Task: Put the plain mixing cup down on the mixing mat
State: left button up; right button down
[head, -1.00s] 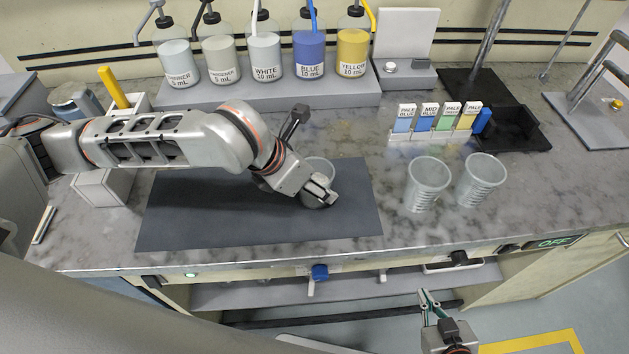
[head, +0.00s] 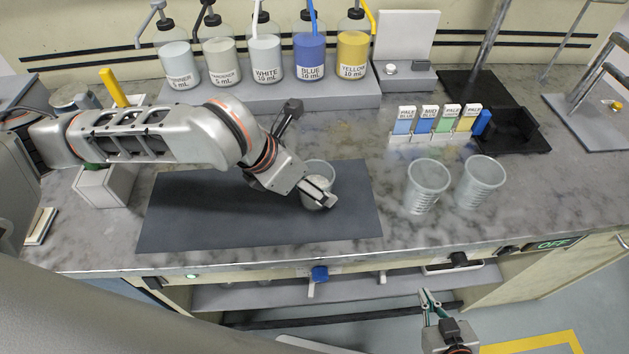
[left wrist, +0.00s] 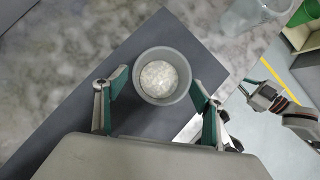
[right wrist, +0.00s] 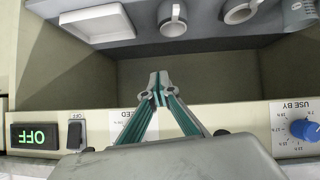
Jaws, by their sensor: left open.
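The plain mixing cup (head: 319,173), translucent grey, stands upright on the right part of the dark mixing mat (head: 200,215). The left wrist view looks down into the cup (left wrist: 162,56), where a pale, speckled round surface shows. My left gripper (head: 318,197) is low at the cup. In the left wrist view my left gripper (left wrist: 160,92) is open, with one finger on each side of the cup and small gaps showing. My right gripper (right wrist: 158,80) is shut and empty, in front of the bench. It also shows in the head view (head: 428,296).
Two more clear cups (head: 427,186) (head: 479,182) stand right of the mat. Labelled pump bottles (head: 267,58) stand on a grey riser (head: 245,97) behind. A colour card rack (head: 436,126) is at back right. The mat's left part is clear.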

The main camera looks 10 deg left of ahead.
pick_arm(q)
jog(key=p+v, duration=0.3)
jog(key=v, duration=0.6)
jog(key=shift+r, duration=0.25)
pick_arm(e)
jog(key=d, duration=0.1)
jog(key=s+d+h, duration=0.1)
jog(key=shift+s+d+f+g, duration=0.15)
jog(key=shift+s+d+g, duration=0.05)
jog(key=shift+d+g, duration=0.1)
jog(key=shift+a, duration=0.35)
